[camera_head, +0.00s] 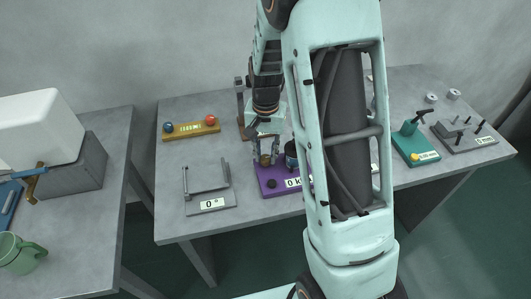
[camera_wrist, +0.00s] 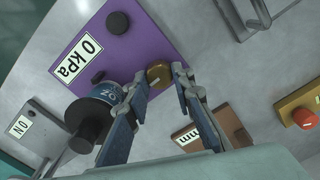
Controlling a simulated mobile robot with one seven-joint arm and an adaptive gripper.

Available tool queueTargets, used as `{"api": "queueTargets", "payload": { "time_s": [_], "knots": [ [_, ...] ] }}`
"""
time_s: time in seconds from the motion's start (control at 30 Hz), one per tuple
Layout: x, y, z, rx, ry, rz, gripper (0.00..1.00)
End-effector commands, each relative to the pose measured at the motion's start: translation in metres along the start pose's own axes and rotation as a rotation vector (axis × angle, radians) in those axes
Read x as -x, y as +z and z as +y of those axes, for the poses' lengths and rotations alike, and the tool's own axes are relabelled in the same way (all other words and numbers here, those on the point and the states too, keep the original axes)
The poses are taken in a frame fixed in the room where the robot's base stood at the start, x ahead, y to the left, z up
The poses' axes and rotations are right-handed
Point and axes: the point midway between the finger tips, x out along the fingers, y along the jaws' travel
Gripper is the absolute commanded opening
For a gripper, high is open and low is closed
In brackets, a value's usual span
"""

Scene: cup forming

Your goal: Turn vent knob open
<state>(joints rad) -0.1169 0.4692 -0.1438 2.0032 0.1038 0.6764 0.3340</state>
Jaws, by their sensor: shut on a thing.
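A purple base (camera_head: 268,193) with a "0 kPa" display stands on the middle table, and it fills the upper left of the wrist view (camera_wrist: 145,45). A round brass knob (camera_wrist: 158,73) sits near its edge. No label on the knob can be read. My gripper (camera_wrist: 161,80) points down at it, with one finger on each side, shut on the knob. In the head view my gripper (camera_head: 265,160) is over the back left of the base, and the fingers partly hide the knob. A black knob (camera_wrist: 117,22) is on the same base, apart from my fingers.
A dark blue cylinder with a black top (camera_wrist: 92,122) stands close beside my left finger in the wrist view.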

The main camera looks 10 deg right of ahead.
Motion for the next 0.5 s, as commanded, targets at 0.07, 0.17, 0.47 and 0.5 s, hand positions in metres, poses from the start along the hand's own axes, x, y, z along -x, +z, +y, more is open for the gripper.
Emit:
{"api": "queueTargets", "payload": {
  "time_s": [0.07,0.17,0.47,0.5],
  "knots": [
    [0.0006,-0.0004,-0.0001,-0.018,-0.001,0.001,0.0],
    [0.0006,-0.0004,-0.0001,-0.032,-0.001,0.001,0.0],
    [0.0006,-0.0005,-0.0001,-0.039,-0.001,0.001,0.0],
    [0.0006,-0.0005,-0.0001,-0.039,-0.001,0.001,0.0]
  ]
}}
